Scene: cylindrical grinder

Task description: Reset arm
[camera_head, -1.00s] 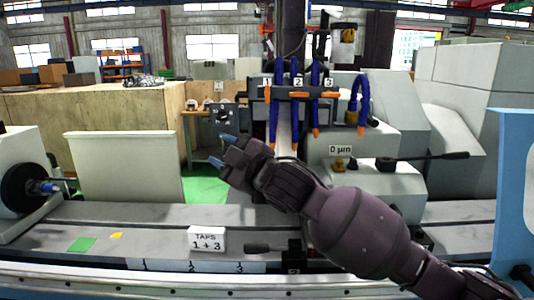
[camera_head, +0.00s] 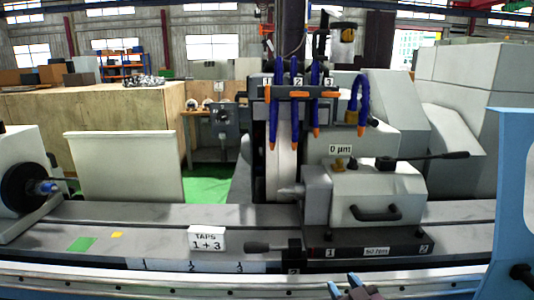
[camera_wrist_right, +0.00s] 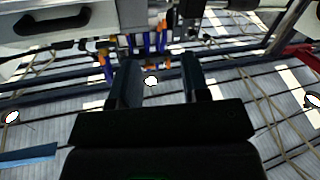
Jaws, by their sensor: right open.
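My right gripper (camera_head: 348,288) shows at the bottom edge of the head view, right of centre, in front of the machine bed. Only its blue-tipped fingers and a bit of its body show there. In the right wrist view its two dark fingers (camera_wrist_right: 160,80) stand apart with nothing held between them. Most of the right arm is out of the head view. My left gripper is not in view. The grinder's tailstock (camera_head: 375,195), with its black handle, stands behind and above the right gripper, apart from it.
The machine bed (camera_head: 140,215) runs across the front. Blue coolant hoses with orange tips (camera_head: 297,105) hang at the centre. A lever (camera_head: 270,246) sticks out left of the tailstock base. A light blue panel (camera_head: 515,200) stands at right.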

